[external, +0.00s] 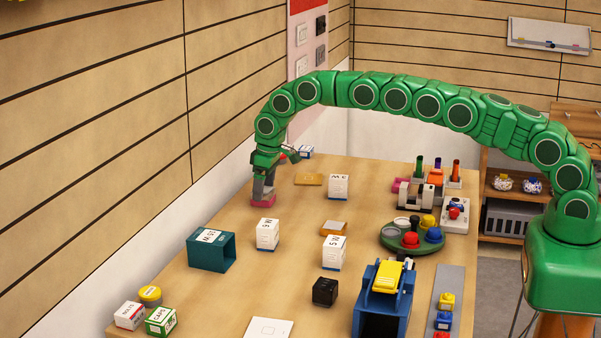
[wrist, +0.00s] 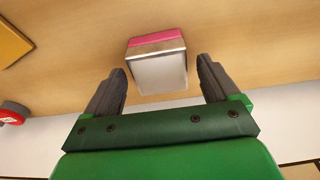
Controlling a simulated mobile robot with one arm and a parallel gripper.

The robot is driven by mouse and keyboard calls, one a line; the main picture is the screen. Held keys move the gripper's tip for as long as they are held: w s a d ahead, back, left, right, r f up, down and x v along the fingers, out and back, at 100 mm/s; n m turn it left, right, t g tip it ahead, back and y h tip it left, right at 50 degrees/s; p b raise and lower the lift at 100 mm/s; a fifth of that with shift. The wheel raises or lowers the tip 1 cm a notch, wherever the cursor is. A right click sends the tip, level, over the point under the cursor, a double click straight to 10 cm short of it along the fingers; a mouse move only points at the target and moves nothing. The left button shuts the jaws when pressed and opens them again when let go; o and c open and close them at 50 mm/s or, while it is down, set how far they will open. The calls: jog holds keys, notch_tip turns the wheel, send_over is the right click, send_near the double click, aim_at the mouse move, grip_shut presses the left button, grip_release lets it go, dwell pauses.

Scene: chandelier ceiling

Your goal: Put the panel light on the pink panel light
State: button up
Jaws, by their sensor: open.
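The pink panel light (external: 263,203) lies on the table below my gripper, near the wall; its pink edge also shows in the wrist view (wrist: 155,38). A panel light with a pale square face and a brownish-grey rim (wrist: 160,73) sits against the pink one, seemingly stacked on top of it. My gripper (external: 264,188) points down just above them. In the wrist view its two dark fingers (wrist: 163,78) are apart, one on each side of the pale panel light, with visible gaps. The fingers partly hide the stack in the external view.
A yellow-orange flat panel (external: 308,179) and a white box (external: 338,187) stand to the right. Another white box (external: 267,234) and a teal open box (external: 211,250) are nearer the camera. A green round tray (external: 398,247) holds coloured items. The wall is close on the left.

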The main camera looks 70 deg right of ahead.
aim_at(270, 190)
notch_tip(270, 190, up, 12)
jog(key=s, duration=0.2)
jog(key=s+a+r, duration=0.2)
jog(key=s+r, duration=0.8)
jog(key=s, duration=0.2)
jog(key=s+a+r+g, duration=0.1)
jog(key=s+a+r, duration=0.15)
jog(key=s, duration=0.65)
jog(key=s+a+r+g, duration=0.1)
jog(key=s+r, duration=0.3)
jog(key=s, duration=0.5)
jog(key=s+a+f, duration=0.2)
jog(key=s, duration=1.7)
jog(key=s+a+f+g, duration=0.1)
jog(key=s+f, duration=0.1)
jog(key=s, duration=1.7)
jog(key=shift+a+f+g, duration=0.25)
jog(key=shift+a+g, duration=0.05)
jog(key=shift+a, duration=0.05)
jog(key=shift+s+a, duration=0.1)
